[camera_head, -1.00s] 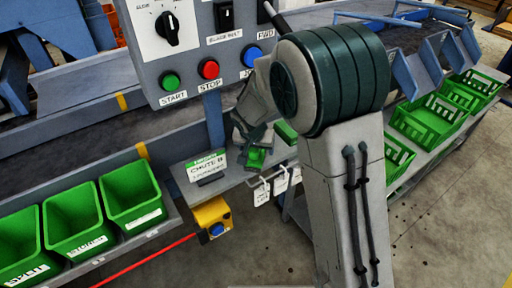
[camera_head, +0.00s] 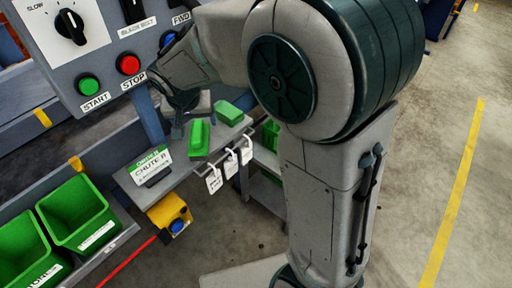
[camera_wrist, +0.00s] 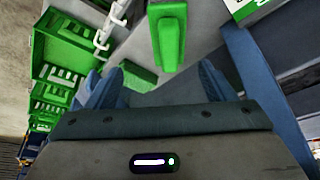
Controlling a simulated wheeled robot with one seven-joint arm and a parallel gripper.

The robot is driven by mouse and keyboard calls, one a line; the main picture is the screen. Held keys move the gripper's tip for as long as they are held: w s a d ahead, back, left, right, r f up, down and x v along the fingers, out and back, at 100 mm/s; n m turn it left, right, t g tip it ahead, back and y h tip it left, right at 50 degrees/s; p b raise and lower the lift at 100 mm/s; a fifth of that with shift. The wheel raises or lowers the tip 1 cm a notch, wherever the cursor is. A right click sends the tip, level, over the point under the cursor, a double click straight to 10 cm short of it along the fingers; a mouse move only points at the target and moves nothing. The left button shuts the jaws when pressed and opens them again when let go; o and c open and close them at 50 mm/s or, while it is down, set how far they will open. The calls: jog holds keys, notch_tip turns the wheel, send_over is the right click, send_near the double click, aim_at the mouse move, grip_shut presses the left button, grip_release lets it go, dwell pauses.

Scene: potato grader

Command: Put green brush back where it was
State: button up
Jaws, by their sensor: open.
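A green brush (camera_head: 199,138) with a raised grip lies on the small grey shelf (camera_head: 176,178). It also shows in the wrist view, where the brush (camera_wrist: 167,38) is at the top, beyond my fingertips. A second green block (camera_head: 230,113) lies behind it to the right; the block (camera_wrist: 137,74) shows in the wrist view too. I cannot tell for sure what this block is. My gripper (camera_head: 184,126) is just behind and left of the brush, seemingly apart from it. In the wrist view my gripper (camera_wrist: 160,80) has its fingers spread with nothing held between them.
A chute sign (camera_head: 150,165) stands at the shelf's left. White tags (camera_head: 230,164) hang from its front edge. A yellow button box (camera_head: 170,214) and green bins (camera_head: 78,212) are at lower left. Floor at right is clear.

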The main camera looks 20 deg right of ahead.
jog(key=s+d+r+n+g, duration=0.1)
jog(key=s+d, duration=0.6)
jog(key=s, duration=0.3)
jog(key=s+d+r+y, duration=0.1)
jog(key=s+d, duration=0.7)
jog(key=s, duration=0.2)
jog(key=shift+n+g, duration=0.4)
jog(key=shift+d, duration=0.1)
jog(key=shift+w+p+v, duration=0.15)
jog(key=shift+p+v, duration=0.45)
jog(key=shift+v, duration=0.05)
jog(key=shift+w+p+v, duration=0.15)
jog(key=shift+p+v, duration=0.4)
jog(key=shift+v, duration=0.05)
jog(key=shift+r, duration=0.1)
